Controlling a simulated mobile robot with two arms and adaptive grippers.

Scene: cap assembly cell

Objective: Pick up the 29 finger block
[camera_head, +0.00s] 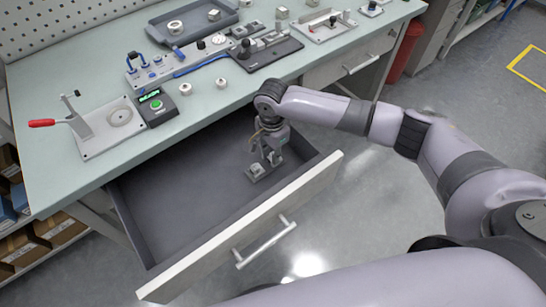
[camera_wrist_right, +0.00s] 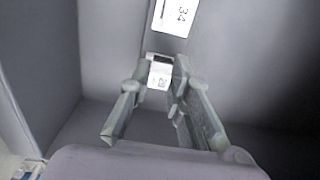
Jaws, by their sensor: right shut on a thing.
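My right gripper (camera_head: 268,157) reaches down into the open drawer (camera_head: 180,200). In the right wrist view the gripper (camera_wrist_right: 160,92) is shut on a small grey block with a white label (camera_wrist_right: 160,74). The label is small and turned sideways; it seems to read 29, so I take it as the 29 finger block. Another block, labelled 34 (camera_wrist_right: 172,17), lies just beyond the fingertips in the wrist view. In the head view, a pale block (camera_head: 256,171) shows beside the fingertips; I cannot tell which one. My left gripper is not in view.
The drawer front with its handle (camera_head: 265,242) and the side walls surround the gripper. The drawer floor to the left is empty. On the bench above stand a toggle clamp fixture (camera_head: 108,125), a green-button box (camera_head: 157,107), a grey tray (camera_head: 192,20) and several small parts.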

